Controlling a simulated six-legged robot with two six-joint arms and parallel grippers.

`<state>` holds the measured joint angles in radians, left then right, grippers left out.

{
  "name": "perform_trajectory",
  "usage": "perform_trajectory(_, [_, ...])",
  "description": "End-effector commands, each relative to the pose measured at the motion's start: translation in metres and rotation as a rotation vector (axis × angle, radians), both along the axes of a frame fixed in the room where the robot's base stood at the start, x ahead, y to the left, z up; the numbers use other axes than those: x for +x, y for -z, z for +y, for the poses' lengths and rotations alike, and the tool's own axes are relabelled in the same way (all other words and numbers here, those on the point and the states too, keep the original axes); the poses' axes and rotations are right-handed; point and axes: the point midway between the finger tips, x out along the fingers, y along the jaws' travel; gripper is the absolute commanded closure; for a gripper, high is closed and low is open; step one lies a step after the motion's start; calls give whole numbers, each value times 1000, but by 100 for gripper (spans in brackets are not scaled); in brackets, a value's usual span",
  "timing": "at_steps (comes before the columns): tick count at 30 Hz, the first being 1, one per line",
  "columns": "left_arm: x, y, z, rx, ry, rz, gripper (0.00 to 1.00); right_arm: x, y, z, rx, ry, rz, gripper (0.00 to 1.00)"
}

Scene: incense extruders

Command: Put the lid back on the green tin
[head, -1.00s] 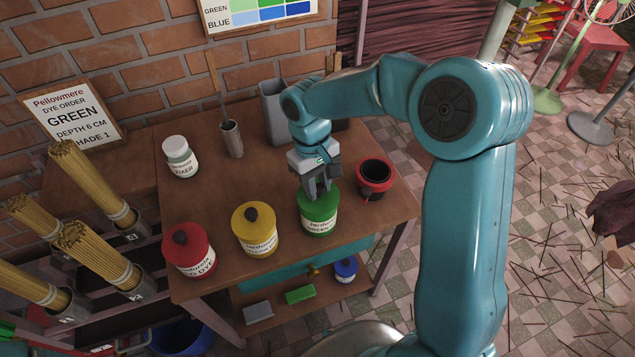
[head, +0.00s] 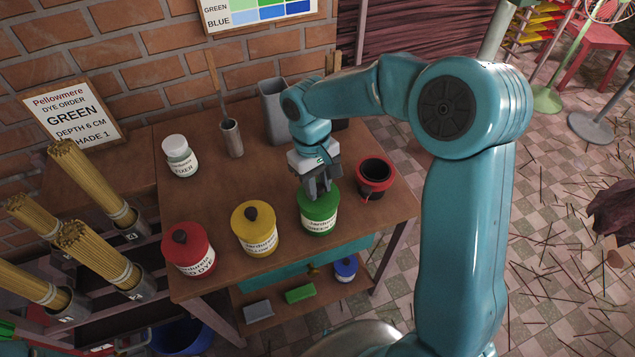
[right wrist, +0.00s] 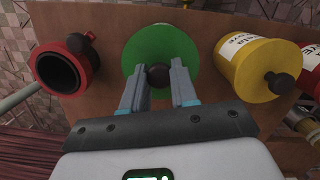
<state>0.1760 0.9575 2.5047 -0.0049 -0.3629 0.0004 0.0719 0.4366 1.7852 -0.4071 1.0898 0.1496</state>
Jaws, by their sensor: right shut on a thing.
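The green tin (head: 318,220) stands upright near the right front of the table, with a white label on its side. Its green lid (head: 328,203) sits on top of it; in the right wrist view the lid (right wrist: 185,42) looks round and covers the tin's top. My right gripper (head: 317,193) is directly above the tin, shut on the lid's dark knob (right wrist: 158,75). The fingers hide part of the lid, and I cannot tell whether it is fully seated. My left gripper is not in view.
A red pot with a dark open top (head: 375,176) stands close right of the green tin. A yellow tin (head: 255,233) and a red tin (head: 189,255) stand to its left. A white jar (head: 180,160), a grey cup (head: 232,141) and a tall grey container (head: 272,105) stand behind.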

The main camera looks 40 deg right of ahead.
Motion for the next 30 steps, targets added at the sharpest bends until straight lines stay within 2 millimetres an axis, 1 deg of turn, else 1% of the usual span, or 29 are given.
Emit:
perform_trajectory(10, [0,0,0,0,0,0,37,0,1,0,0,0,0,100])
perform_trajectory(11, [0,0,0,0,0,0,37,0,1,0,0,0,0,69])
perform_trajectory(12, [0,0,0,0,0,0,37,0,0,0,0,0,0,56])
perform_trajectory(13, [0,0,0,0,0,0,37,0,0,0,0,0,0,46])
perform_trajectory(14, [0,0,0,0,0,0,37,0,0,0,0,0,0,42])
perform_trajectory(20, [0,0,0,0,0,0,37,0,0,0,0,0,0,42])
perform_trajectory(21, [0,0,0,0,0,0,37,0,1,0,0,0,0,29])
perform_trajectory(22, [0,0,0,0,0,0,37,0,1,0,0,0,0,20])
perform_trajectory(23, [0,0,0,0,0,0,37,0,1,0,0,0,0,17])
perform_trajectory(30, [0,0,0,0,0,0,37,0,0,0,0,0,0,17])
